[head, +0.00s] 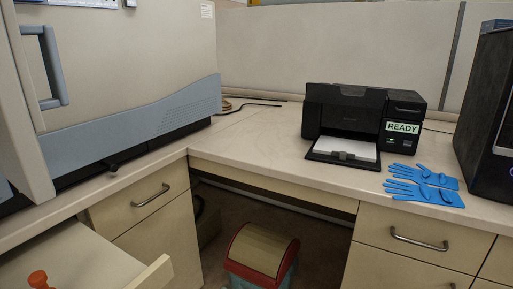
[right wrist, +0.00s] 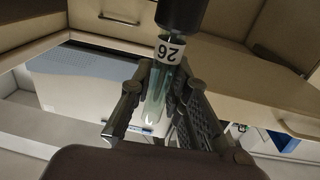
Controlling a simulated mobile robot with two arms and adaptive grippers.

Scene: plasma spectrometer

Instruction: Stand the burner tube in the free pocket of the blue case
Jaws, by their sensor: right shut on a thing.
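In the right wrist view my right gripper (right wrist: 165,78) is shut on a clear glass tube (right wrist: 155,106), which I take to be the burner tube. The tube has a white label reading 26, upside down in this view, and a dark cylindrical end at the top of the picture. Its rounded clear end lies between the fingers. Neither gripper shows in the head view, and my left gripper is in no view. I see no blue case or pocket in either view.
A large grey instrument (head: 130,60) fills the left of the counter. A black printer (head: 350,115) with a READY label, blue gloves (head: 425,186) and a dark box (head: 488,110) are at right. A bin (head: 262,255) stands below. An orange object (head: 38,279) is at lower left.

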